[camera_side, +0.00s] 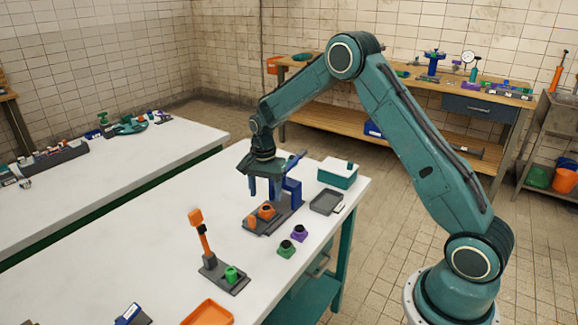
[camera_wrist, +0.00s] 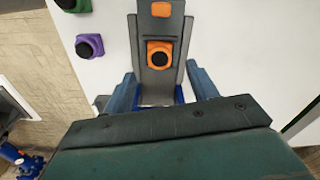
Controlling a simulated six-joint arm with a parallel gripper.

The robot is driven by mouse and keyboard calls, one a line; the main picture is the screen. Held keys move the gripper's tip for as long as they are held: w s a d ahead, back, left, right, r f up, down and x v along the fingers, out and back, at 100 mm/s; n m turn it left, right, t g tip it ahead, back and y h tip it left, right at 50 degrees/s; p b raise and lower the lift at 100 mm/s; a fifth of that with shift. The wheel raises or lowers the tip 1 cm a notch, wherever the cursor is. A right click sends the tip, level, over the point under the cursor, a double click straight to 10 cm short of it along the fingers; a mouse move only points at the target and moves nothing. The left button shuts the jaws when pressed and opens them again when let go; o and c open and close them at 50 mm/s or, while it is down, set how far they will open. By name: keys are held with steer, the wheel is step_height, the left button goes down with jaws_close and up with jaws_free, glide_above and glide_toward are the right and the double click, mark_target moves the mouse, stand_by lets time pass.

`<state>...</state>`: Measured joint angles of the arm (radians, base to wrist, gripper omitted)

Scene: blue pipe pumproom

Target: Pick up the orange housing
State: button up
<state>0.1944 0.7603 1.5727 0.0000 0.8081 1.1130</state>
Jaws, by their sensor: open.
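The orange housing (camera_side: 266,213) has a round black top and sits on a dark grey fixture base (camera_side: 290,216) with a blue upright (camera_side: 293,189). In the wrist view the housing (camera_wrist: 152,46) lies on the grey plate, ahead of my fingers and between their lines. My gripper (camera_side: 264,194) is open and empty, with its two blue fingers pointing down above and behind the housing, apart from it. The fingers also show in the wrist view (camera_wrist: 162,80), one on each side of the plate. The wrist housing hides the lower part of that view.
A smaller orange block (camera_side: 250,221) sits on the same base. Purple (camera_side: 299,233) and green (camera_side: 286,249) black-topped pieces stand beside it. A grey tray (camera_side: 326,202) and a teal-and-white box (camera_side: 338,174) are to the right. An orange-headed post (camera_side: 203,235) stands in front. White tabletop is clear to the left.

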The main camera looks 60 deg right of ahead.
mark_target(266, 208)
steer(key=shift+s+a+f, duration=0.1)
steer(key=shift+f, duration=1.8)
steer(key=shift+c, duration=0.5)
steer(key=c, duration=1.2)
steer(key=shift+o, duration=0.2)
steer(key=shift+r, duration=0.1)
step_height(266, 208, up, 20)
